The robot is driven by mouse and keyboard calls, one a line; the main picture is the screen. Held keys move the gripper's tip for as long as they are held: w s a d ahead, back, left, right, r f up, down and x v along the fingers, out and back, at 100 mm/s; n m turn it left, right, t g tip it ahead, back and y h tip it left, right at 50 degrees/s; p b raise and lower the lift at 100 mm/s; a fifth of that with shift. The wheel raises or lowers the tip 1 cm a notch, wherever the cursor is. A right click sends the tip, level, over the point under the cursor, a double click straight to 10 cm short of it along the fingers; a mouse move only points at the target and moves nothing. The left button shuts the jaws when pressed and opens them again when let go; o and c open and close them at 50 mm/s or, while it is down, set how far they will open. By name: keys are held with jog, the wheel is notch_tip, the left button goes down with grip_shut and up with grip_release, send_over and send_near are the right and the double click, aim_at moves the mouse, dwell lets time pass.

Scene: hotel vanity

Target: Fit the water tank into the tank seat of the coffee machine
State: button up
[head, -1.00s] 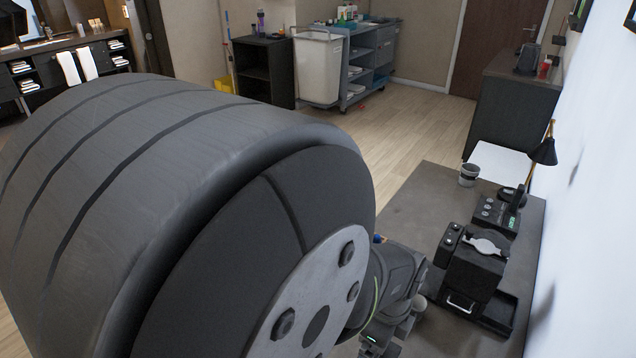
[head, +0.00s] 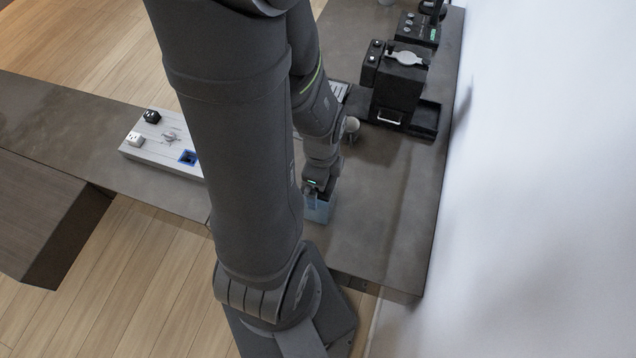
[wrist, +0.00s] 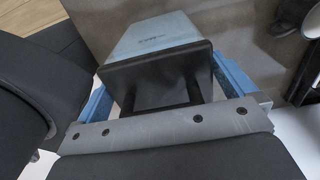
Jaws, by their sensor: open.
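The water tank, a pale blue box (head: 320,210), stands on the dark counter below my gripper (head: 317,190). In the wrist view the tank (wrist: 157,36) has a black end piece (wrist: 160,75) facing me. My gripper (wrist: 165,92) is open, with one blue finger on each side of this piece; I cannot tell whether they touch it. The black coffee machine (head: 397,95) stands farther back on the counter, with a silver piece on top and a metal handle. A low black tray-like part (head: 425,120) lies at its right. I cannot make out the tank seat.
A small rounded object (head: 352,124) stands between my gripper and the machine. A black device with buttons (head: 417,28) is behind the machine. A pale panel with sockets (head: 160,145) lies at the left. The white wall (head: 540,150) bounds the right; the right front counter is clear.

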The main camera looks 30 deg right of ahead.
jog(key=shift+f, duration=0.2)
jog(key=c, duration=1.4)
jog(key=shift+c, duration=1)
jog(key=shift+r, duration=0.2)
